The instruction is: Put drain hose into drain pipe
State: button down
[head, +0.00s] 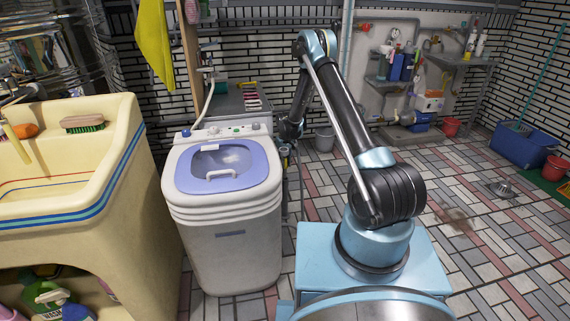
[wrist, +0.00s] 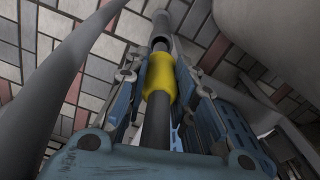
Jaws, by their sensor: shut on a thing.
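My gripper (wrist: 160,80) is shut on the drain hose in the wrist view. The hose is a dark grey tube (wrist: 156,128) with a yellow sleeve (wrist: 159,76) between my blue fingers. Past the sleeve, a dark grey end lies close to a lighter grey tube (wrist: 177,12), which looks like the drain pipe. I cannot tell whether the hose end is inside it or only in line with it. In the head view my gripper (head: 286,148) is low beside the right rear side of the white washing machine (head: 226,235); the hose and fingertips are too small to make out.
A thick grey tube (wrist: 62,70) crosses the left of the wrist view. A pale rounded body (wrist: 268,32) is close at upper right. A cream sink (head: 95,190) stands left of the washer. Tiled floor (head: 465,250) is open on the right, with a floor drain (head: 502,188).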

aim_at(285, 172)
jog(key=shift+f, duration=4)
jog(key=c, duration=1.2)
grip_release()
jog(key=shift+c, duration=0.2)
notch_tip(285, 172, up, 12)
jog(key=shift+f, duration=0.1)
